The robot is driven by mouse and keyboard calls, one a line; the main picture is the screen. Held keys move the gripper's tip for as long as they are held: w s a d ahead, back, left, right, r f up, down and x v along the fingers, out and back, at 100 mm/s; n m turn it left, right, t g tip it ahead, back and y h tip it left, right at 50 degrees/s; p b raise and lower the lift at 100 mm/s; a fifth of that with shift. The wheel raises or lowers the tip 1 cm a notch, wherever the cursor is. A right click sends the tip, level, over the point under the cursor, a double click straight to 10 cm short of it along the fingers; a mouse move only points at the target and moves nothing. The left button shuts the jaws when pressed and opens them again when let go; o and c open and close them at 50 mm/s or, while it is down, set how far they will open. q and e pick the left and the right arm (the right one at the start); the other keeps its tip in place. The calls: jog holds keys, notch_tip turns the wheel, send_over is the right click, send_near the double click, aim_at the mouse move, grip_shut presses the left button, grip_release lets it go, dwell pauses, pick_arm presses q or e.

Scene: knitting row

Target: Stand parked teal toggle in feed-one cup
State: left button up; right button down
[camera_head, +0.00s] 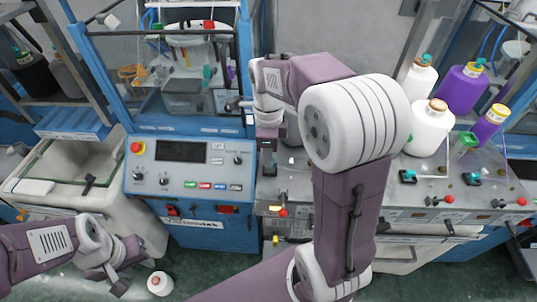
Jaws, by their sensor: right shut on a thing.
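Two small teal toggles stand in dark bases on the grey counter (330,192) at the right, a left one (408,175) and a right one (474,177). My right gripper (268,160) points down over the counter's left end, beside the blue control panel. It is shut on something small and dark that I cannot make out. I cannot tell which place is the feed-one cup; my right arm hides part of the counter. My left gripper (118,281) hangs low at the left, away from the counter; its jaws are unclear.
Purple and white yarn cones (430,127) stand at the counter's right back. Red-knobbed levers (282,212) line its front. The blue control panel (180,165) is left of my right gripper. A pale bin (70,170) stands further left. A white cone (160,283) is on the floor.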

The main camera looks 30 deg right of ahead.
jog(key=shift+f+b, duration=0.6)
jog(key=shift+f, duration=0.4)
jog(key=c, duration=1.4)
grip_release()
jog(key=shift+o, duration=0.2)
notch_tip(320, 180, up, 9)
jog(key=shift+r, duration=0.1)
